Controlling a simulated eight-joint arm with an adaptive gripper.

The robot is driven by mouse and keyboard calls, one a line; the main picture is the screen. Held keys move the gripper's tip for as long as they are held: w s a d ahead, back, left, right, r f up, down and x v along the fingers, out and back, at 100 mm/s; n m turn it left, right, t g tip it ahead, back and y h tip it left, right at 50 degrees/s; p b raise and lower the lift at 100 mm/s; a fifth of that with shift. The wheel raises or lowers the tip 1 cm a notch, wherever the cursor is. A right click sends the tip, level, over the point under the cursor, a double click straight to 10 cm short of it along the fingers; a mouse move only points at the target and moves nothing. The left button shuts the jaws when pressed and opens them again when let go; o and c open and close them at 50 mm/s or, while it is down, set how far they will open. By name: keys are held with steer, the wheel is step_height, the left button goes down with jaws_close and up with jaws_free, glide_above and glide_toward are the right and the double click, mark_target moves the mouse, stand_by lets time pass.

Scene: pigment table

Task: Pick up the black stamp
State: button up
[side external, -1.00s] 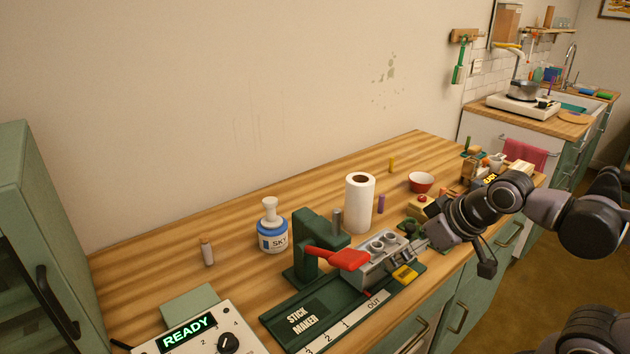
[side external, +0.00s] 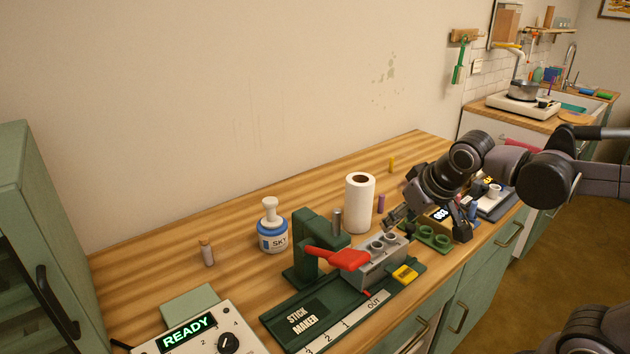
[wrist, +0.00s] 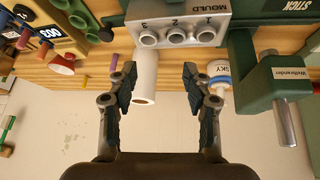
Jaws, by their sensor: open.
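A small dark object (side external: 409,229), possibly the black stamp, sits at the end of a green holder with round wells (side external: 432,238), just right of the grey mould. In the wrist view a similar dark knob (wrist: 107,32) shows beside the mould, left of my fingers; its shape is too small to confirm. My gripper (side external: 394,215) is above the table between the paper roll and the mould. In the wrist view my gripper (wrist: 158,82) is open, with nothing held between its fingers.
The grey mould block (wrist: 180,28) and white paper roll (side external: 359,203) are close to my fingers. The green press with red lever (side external: 345,258) and the sky bottle (side external: 272,228) stand to the left. A purple stick (side external: 381,203) stands behind.

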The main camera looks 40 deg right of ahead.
steer(key=w+d+m+g+h, duration=0.1)
steer(key=w+d+m+h, duration=0.1)
steer(key=w, duration=0.5)
steer(key=w+d+r+m+g+h, duration=0.1)
steer(key=w+d+m+h, duration=0.2)
steer(key=w, duration=0.5)
steer(key=w+d+m+g+h, duration=0.1)
steer(key=w+d+m+h, duration=0.2)
steer(key=w, duration=0.4)
steer(key=shift+w+d+r+m, duration=0.1)
steer(key=shift+w+d+m, duration=0.1)
steer(key=shift+d+m, duration=0.35)
steer(key=shift+w+d+r+m, duration=0.1)
steer(key=shift+w+d+m, duration=0.2)
steer(key=shift+d, duration=0.35)
steer(key=w+f+m+h, duration=0.1)
steer(key=f, duration=0.3)
steer(key=w+d+f+m+h, duration=0.1)
steer(key=w+f+m, duration=0.1)
steer(key=f, duration=0.1)
steer(key=w+d+f+m+g+h, duration=0.1)
steer(key=w+f, duration=0.1)
steer(key=f, duration=0.2)
steer(key=shift+w+f+m+h, duration=0.2)
steer(key=shift+f+m+h, duration=0.05)
steer(key=shift+f+h, duration=0.05)
steer(key=shift+x, duration=3.55)
jaws_close()
